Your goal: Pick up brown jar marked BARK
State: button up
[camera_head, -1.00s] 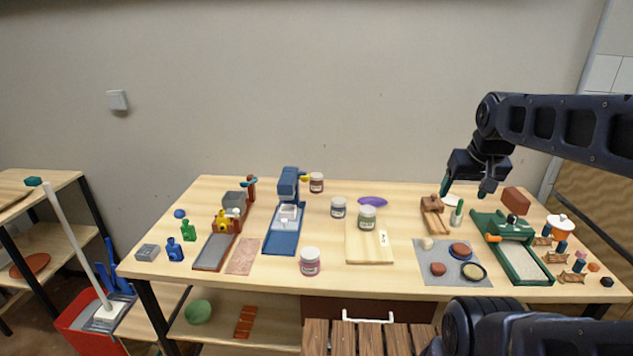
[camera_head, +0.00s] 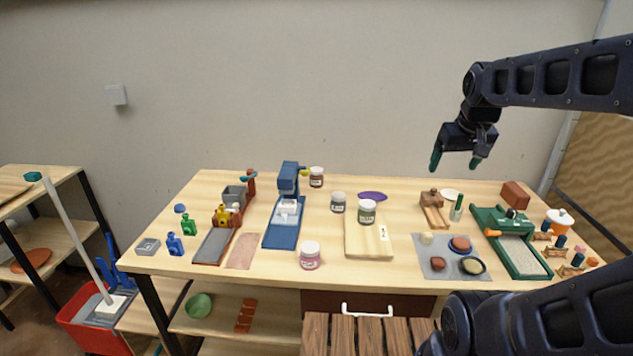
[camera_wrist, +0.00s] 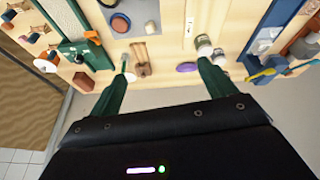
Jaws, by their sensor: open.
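A jar with brown contents, a pale lid and a label (camera_head: 316,177) stands upright near the back edge of the table, right of the blue stand. Its label is too small to read. My gripper (camera_head: 456,160) is open and empty in the air, well to the right of this jar and above the table. In the wrist view its two green fingers (camera_wrist: 165,72) are spread apart with nothing between them.
A grey-blue jar (camera_head: 338,202) and a green jar (camera_head: 367,212) stand nearer the front, with a purple dish (camera_head: 372,196) behind them. A pink jar (camera_head: 310,256) is at the front edge. The blue stand (camera_head: 287,208) rises close left of the brown jar.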

jog(key=w+a+r+n+g, duration=0.1)
jog(key=w+a+r+n, duration=0.15)
jog(key=w, duration=0.55)
jog(key=w+a+r+n, duration=0.15)
jog(key=w+a, duration=0.25)
jog(key=w, duration=0.4)
jog(key=n+g, duration=0.3)
jog(key=n, duration=0.9)
send_over(314, 169)
jog(key=f, duration=2.5)
jog(key=shift+s+d+f, duration=0.15)
jog(key=shift+s, duration=0.05)
jog(key=shift+f, duration=0.5)
notch_tip(314, 169, down, 5)
jog(key=shift+r, duration=0.1)
jog(key=shift+w+d+f, duration=0.1)
jog(key=shift+d+f, duration=0.1)
jog(key=shift+f, duration=1.15)
jog(key=shift+d+f, duration=0.15)
jog(key=shift+f, duration=1.15)
jog(key=c, duration=1.2)
